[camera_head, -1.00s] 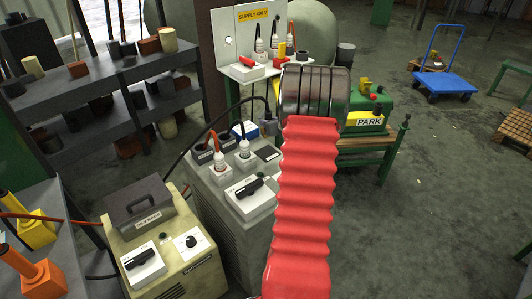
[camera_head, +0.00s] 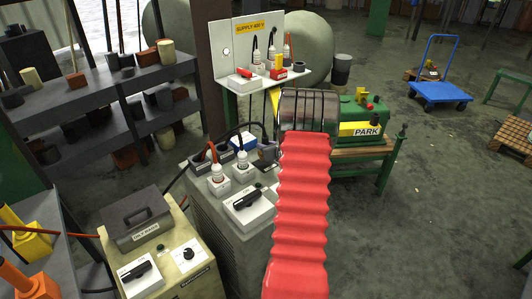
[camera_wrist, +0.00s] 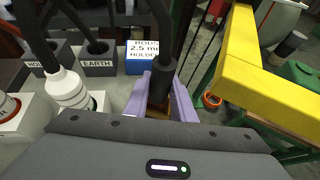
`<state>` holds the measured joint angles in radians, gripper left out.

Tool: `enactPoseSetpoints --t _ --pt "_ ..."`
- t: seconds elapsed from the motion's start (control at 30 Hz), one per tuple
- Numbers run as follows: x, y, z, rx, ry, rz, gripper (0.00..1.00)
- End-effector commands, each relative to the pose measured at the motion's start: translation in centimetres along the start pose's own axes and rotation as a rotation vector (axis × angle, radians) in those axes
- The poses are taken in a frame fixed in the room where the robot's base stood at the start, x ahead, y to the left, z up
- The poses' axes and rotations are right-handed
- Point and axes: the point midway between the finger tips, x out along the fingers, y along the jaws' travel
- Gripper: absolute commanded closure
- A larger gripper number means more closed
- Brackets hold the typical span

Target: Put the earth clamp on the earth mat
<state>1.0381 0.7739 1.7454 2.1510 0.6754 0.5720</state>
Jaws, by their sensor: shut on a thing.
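In the wrist view the lilac fingers of my gripper (camera_wrist: 160,104) are shut on a dark grey cylindrical piece (camera_wrist: 162,82) with a thick black cable rising from it, apparently the earth clamp. Something brown shows between the fingertips below it. A dark grey socket marked EARTH (camera_wrist: 97,62) stands to its left, with a black cable in it. In the head view my red ribbed arm hides most of my gripper, and a dark part shows beside the arm at the box top. I cannot make out the earth mat for certain.
A blue and white block with a "2.5 mm holder" label (camera_wrist: 148,55) stands just behind the held piece. A yellow bar (camera_wrist: 265,85) crosses close on the right. White plugs (camera_head: 216,172) stand on the grey box.

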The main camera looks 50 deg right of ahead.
Motion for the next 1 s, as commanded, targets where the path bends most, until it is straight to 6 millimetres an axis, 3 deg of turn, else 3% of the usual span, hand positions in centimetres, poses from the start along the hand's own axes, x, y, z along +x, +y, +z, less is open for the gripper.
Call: enactPoseSetpoints --t 0.3,0.7,0.73,1.0 --pt "1.4 0.1 -2.8 -0.001 -0.002 0.001 1.0" --pt "1.6 0.1 -3.1 -0.002 -0.002 0.001 1.0" --pt "1.6 0.1 -3.3 -0.001 0.001 0.002 0.76" --pt "1.6 0.2 -3.3 -0.001 0.001 0.002 0.58"
